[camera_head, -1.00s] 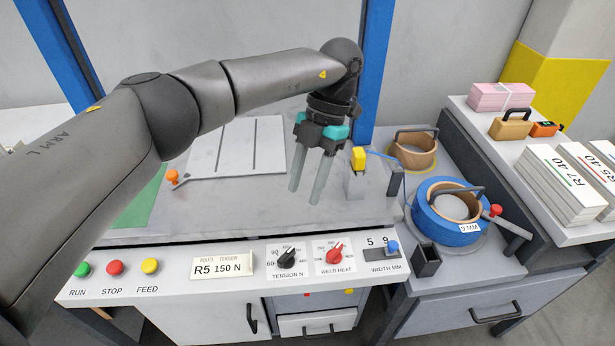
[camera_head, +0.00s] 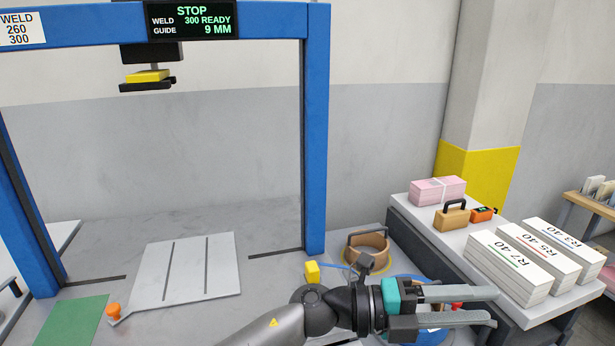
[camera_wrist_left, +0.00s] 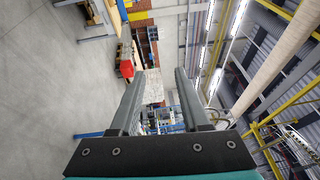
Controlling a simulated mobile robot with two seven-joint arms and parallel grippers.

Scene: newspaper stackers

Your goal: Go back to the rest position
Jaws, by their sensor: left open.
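My left gripper (camera_head: 490,307) points to the right in the head view, over the right part of the machine. Its two grey fingers are apart with nothing between them. They partly cover the blue strap coil (camera_head: 405,281). In the left wrist view the open fingers (camera_wrist_left: 160,75) frame only the far hall. My right gripper does not show.
The blue frame (camera_head: 316,130) carries a display (camera_head: 191,19) reading STOP, 300 READY, 9 MM. A tan coil (camera_head: 368,245) lies behind my gripper. The side bench holds paper stacks (camera_head: 507,264), a pink bundle (camera_head: 437,190), a tan tool (camera_head: 452,217) and an orange device (camera_head: 482,214).

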